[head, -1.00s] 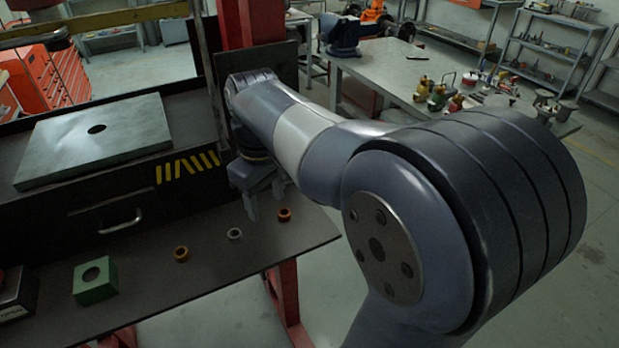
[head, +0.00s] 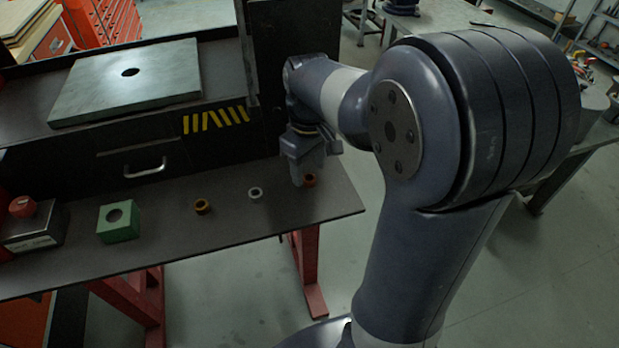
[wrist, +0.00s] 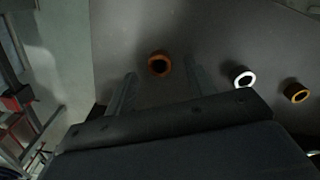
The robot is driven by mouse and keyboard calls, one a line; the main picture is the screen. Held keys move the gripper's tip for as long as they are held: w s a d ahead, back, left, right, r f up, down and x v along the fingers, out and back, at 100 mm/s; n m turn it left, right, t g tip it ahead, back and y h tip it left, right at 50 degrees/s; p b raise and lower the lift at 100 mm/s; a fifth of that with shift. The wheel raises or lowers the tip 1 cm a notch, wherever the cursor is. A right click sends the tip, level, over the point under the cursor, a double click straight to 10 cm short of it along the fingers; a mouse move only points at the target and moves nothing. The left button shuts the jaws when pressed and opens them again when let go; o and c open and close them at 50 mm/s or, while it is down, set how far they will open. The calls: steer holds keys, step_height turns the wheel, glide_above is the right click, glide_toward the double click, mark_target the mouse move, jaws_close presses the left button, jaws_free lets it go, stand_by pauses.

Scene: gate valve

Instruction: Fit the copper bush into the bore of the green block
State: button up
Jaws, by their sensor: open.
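The copper bush (head: 310,181) is a small orange-brown ring on the dark bench shelf, near its right end. It also shows in the wrist view (wrist: 159,64), just beyond the fingertips and roughly between their lines. My gripper (head: 309,172) is open and empty, pointing down close to the bush. Its two fingers also show apart in the wrist view (wrist: 163,80). I cannot tell the exact height of the fingertips over the shelf. The green block (head: 119,222) stands at the left on the same shelf, its round bore facing up and looking empty.
A white-grey ring (head: 255,193) and a brass-yellow ring (head: 203,206) lie between the block and the bush. A box with a red button (head: 32,226) stands left of the block. The drawer front (head: 145,170) rises behind the shelf. The shelf's front edge is open.

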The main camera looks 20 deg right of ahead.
step_height(320, 180, down, 2)
steer(key=shift+f, duration=0.1)
steer(key=c, duration=1.1)
